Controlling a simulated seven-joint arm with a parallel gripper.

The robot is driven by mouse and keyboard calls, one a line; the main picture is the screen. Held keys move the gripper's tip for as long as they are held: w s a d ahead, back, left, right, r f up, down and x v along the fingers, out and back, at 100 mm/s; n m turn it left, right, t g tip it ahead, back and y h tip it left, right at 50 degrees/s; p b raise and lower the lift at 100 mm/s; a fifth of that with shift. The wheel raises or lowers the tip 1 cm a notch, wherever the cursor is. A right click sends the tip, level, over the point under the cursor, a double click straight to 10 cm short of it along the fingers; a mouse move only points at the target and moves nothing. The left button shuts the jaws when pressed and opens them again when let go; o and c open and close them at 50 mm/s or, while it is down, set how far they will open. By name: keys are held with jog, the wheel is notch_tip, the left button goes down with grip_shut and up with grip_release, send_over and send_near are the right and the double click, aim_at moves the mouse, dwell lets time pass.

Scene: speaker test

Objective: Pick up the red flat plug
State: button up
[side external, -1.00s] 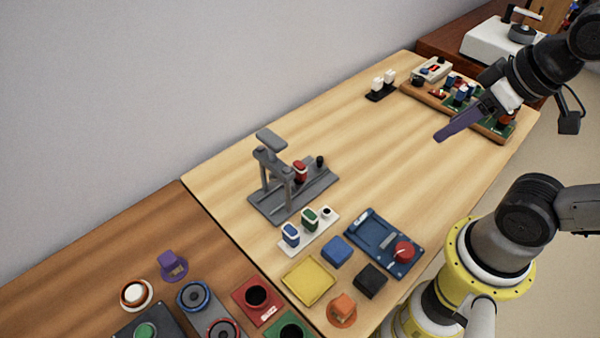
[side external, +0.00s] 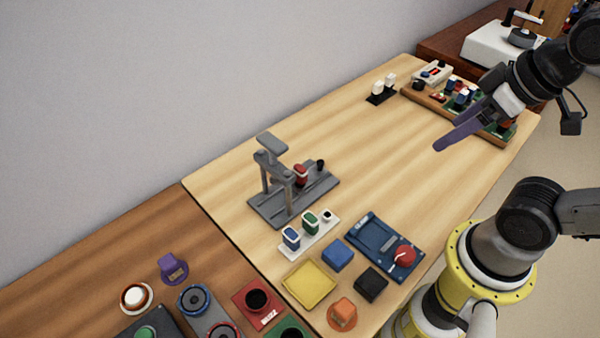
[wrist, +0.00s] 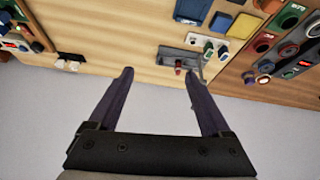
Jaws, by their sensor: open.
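The red flat plug (side external: 301,174) stands upright on the grey press-like fixture (side external: 318,184), beside its uprights, near the middle of the table. It also shows small in the wrist view (wrist: 178,68), near the right finger's tip in the picture, but well beyond it. My gripper (side external: 442,145) is at the right of the side view, raised over the table and far from the plug. Its two purple fingers are spread with nothing between them, as the wrist view (wrist: 159,74) shows. The plug's lower end is hidden in the fixture.
A white holder (side external: 326,229) with blue and green plugs stands in front of the fixture. A blue panel with a red knob (side external: 404,255) and coloured blocks lie nearer. A crowded wooden board (side external: 425,99) lies beyond my gripper. The table between gripper and fixture is clear.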

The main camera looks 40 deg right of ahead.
jog(key=w+r+n, duration=0.4)
jog(key=n, duration=0.1)
jog(key=n+g, duration=0.6)
jog(key=n, duration=0.6)
send_over(299, 168)
notch_tip(299, 168, down, 22)
jog(key=shift+d+f, duration=0.1)
jog(key=shift+d, duration=0.05)
jog(key=shift+a+f, duration=0.2)
jog(key=shift+f, duration=2.7)
